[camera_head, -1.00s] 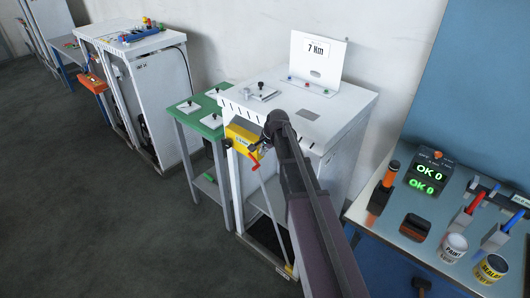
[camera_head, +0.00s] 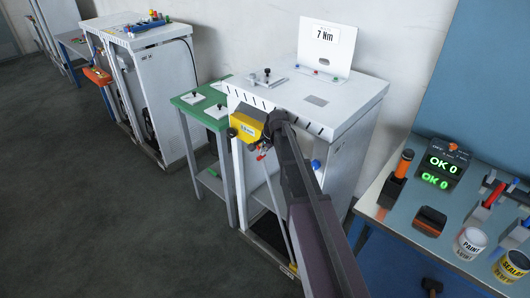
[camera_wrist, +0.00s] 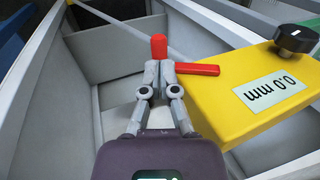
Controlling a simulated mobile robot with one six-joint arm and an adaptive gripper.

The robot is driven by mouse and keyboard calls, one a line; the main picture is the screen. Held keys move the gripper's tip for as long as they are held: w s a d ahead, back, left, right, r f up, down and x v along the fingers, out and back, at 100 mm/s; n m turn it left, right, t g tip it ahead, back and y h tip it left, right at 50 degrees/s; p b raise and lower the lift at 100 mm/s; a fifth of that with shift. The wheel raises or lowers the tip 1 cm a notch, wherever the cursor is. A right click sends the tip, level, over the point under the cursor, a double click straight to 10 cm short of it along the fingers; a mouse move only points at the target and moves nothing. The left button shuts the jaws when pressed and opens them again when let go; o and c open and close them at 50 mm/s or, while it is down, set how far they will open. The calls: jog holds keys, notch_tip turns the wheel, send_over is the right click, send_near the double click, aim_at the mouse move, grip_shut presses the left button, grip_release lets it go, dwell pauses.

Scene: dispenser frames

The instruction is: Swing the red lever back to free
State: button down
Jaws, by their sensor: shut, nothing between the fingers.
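A yellow block (camera_head: 247,124) with a small display and a black knob sits at the front left corner of the white cabinet. In the wrist view the block (camera_wrist: 262,88) shows a "0.0 mm" display. A red lever (camera_wrist: 197,69) sticks out between the block and my gripper (camera_wrist: 158,70). Another red piece (camera_wrist: 159,47) stands just past my fingertips; I cannot tell whether it joins the lever. My gripper is shut, its fingers together, right beside the red lever and very close to it or touching. In the head view only a small red bit (camera_head: 262,156) shows below my wrist.
The white cabinet (camera_head: 350,102) carries a "7 Nm" sign. A thin rod (camera_head: 276,205) slants down its open front. A green table (camera_head: 186,101) stands to the left. A bench (camera_head: 400,228) with an "OK 0" display and cups is at right. The floor at left is clear.

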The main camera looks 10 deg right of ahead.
jog(key=shift+b+x, duration=0.7)
jog(key=shift+x, duration=0.3)
